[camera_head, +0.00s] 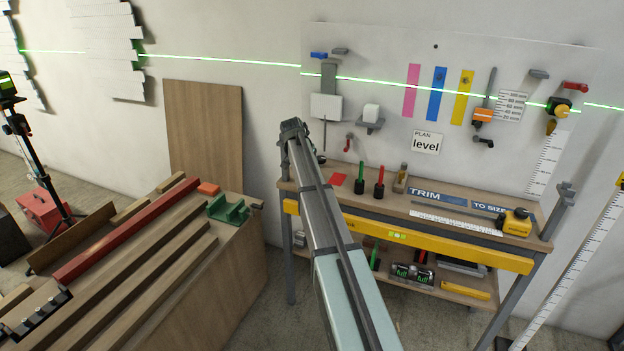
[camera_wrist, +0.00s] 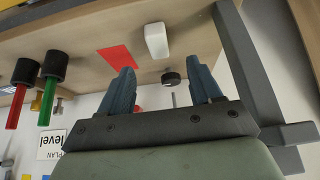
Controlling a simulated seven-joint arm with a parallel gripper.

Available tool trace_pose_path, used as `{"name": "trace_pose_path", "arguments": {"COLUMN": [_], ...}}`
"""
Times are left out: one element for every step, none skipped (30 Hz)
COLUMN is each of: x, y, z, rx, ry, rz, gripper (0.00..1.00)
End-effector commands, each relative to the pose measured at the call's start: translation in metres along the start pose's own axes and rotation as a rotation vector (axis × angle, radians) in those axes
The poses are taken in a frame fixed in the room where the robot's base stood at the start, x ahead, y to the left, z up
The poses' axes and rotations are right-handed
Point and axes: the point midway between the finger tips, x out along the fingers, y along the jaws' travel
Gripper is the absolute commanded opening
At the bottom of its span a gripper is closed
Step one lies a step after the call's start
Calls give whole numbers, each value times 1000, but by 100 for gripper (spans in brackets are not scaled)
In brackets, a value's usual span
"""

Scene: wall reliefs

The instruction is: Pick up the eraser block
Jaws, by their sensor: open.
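A white block with rounded edges, which looks like the eraser block (camera_wrist: 156,40), lies on the wooden workbench top (camera_wrist: 190,15) in the wrist view, beside a flat red square (camera_wrist: 117,57). My gripper (camera_wrist: 163,70) is open and empty, its two blue fingers apart. The block shows beyond the fingertips, roughly in line with the gap between them, and is not touched. In the head view my arm hides the part of the bench left of the red square (camera_head: 338,180), and I cannot make out the block or my gripper there.
A small dark round piece (camera_wrist: 170,77) shows between the fingers. Green (camera_head: 360,178) and red (camera_head: 379,182) markers stand in black holders right of the square. A grey bench leg (camera_wrist: 240,60) is close to my gripper in the wrist view. A timber-laden bench (camera_head: 210,270) stands left.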

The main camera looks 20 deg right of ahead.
Motion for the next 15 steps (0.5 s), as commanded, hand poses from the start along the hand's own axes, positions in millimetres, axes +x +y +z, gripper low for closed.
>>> {"name": "trace_pose_path", "arguments": {"x": [10,16,22,26,29,33,35,36,38,39,40,42,44,46,50], "y": [0,0,0,0,0,0,0,0,1,1,1,1,1,1,2], "z": [0,0,0,-1,-1,-1,0,0,0,0,0,0,0,-1,-1], "rx": [0,0,0,0,0,0,0,0,0,0,-1,-1,-1,0,0], "ry": [-2,-2,-2,-1,-1,-1,-1,-1,-1,-1,-1,-1,-1,-1,-1], "rz": [1,2,1,1,1,1,1,1,1,1,1,1,1,1,1], "gripper": [64,64,64,64,64,64,64,64,64,64,64,64,64,64,64]}}
